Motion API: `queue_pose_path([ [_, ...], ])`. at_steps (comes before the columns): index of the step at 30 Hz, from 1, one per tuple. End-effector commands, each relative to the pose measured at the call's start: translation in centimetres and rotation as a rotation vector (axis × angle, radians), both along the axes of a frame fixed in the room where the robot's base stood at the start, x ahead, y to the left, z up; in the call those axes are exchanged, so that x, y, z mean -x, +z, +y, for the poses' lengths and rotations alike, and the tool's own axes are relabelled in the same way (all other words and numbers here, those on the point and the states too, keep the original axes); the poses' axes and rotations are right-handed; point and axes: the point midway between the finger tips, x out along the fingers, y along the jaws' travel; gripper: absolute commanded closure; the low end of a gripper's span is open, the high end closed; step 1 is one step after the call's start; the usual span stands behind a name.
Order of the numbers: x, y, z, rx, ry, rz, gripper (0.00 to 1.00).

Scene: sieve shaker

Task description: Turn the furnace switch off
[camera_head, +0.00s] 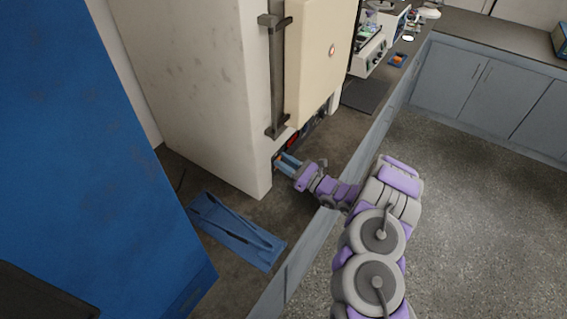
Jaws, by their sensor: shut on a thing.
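The furnace (195,85) is a large cream cabinet on the dark bench, with a door and a long grey vertical handle (277,75). A dark control panel (318,122) with red and orange parts runs low under the door. My gripper (281,160), with blue fingers, reaches the panel's left end from the right. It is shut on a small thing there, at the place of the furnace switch. The fingers and the shadow hide most of the switch, so I cannot tell its position.
A tall blue panel (85,150) stands at left. A dark mat (364,95) and instruments (370,50) are beyond the furnace. The floor (470,220) at right is clear.

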Motion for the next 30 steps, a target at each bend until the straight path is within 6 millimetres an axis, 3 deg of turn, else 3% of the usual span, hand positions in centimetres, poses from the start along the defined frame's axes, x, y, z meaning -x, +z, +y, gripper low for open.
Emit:
queue_pose_path([
  [2,0.0,-0.1,-0.2,0.001,-0.002,0.002,1.0],
  [3,0.0,-0.1,-0.2,0.001,-0.002,0.002,0.71],
  [11,0.0,-0.1,0.0,0.003,-0.001,0.003,0.47],
  [22,0.4,-0.2,-0.7,0.003,-0.002,0.004,0.47],
  [30,3.1,-1.2,-5.0,0.003,-0.005,0.006,0.47],
])
